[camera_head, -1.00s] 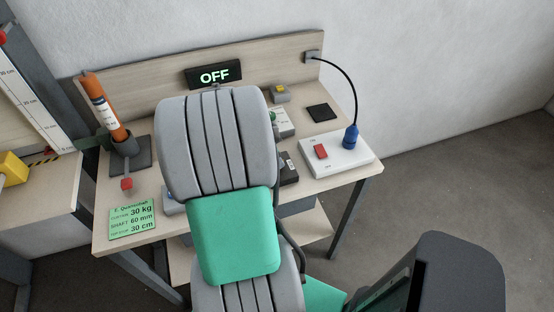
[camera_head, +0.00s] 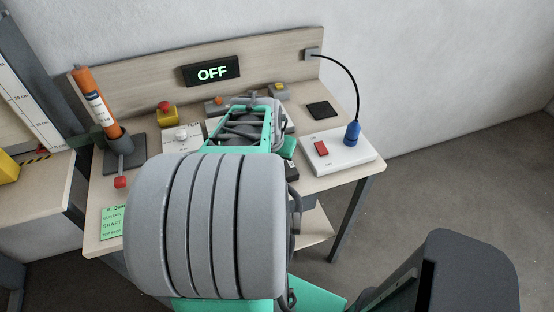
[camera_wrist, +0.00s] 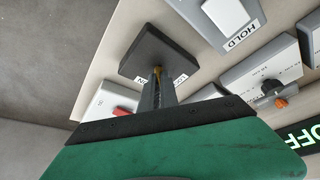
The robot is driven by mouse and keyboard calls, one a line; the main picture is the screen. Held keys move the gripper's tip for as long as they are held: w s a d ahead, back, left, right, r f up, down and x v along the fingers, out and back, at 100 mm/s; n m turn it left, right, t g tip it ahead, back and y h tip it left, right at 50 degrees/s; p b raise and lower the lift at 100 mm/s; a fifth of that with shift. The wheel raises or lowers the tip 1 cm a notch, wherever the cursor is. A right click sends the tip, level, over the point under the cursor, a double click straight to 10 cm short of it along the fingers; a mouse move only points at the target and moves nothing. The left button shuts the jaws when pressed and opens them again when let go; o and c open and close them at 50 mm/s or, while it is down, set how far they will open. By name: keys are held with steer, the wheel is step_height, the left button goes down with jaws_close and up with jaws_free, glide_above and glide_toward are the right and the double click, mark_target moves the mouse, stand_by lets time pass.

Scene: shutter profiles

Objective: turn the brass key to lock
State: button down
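The brass key (camera_wrist: 158,71) shows as a small yellowish piece at my fingertips in the wrist view. It is in front of a dark block (camera_wrist: 155,46) with small white labels. My gripper (camera_wrist: 158,86) has two dark fingers close together at the key. They hide most of it, so I cannot tell whether they are clamped on it. In the head view my gripper and forearm cover the key. The lit sign (camera_head: 211,72) reads OFF.
A white panel (camera_head: 345,157) with a red rocker (camera_head: 321,149) and a blue plug (camera_head: 352,133) stands at right. A box marked HOLD (camera_wrist: 240,22) is near the key block. At left are an orange cylinder (camera_head: 90,88), a red emergency button (camera_head: 164,106) and a green card (camera_head: 111,222).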

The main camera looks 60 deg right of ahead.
steer(key=n+t, duration=0.1)
steer(key=n, duration=0.1)
steer(key=n+b, duration=0.1)
steer(key=n, duration=0.1)
steer(key=shift+s+t+y, duration=0.2)
steer(key=shift+t+y, duration=0.1)
steer(key=shift+t, duration=0.1)
steer(key=shift+d+n+t+y+b, duration=0.1)
steer(key=shift+n+t+y+b, duration=0.35)
steer(key=shift+n, duration=1.35)
steer(key=c, duration=1.6)
jaws_free()
steer(key=shift+r, duration=0.1)
steer(key=v, duration=0.7)
steer(key=shift+s+r, duration=0.15)
steer(key=shift+r, duration=0.15)
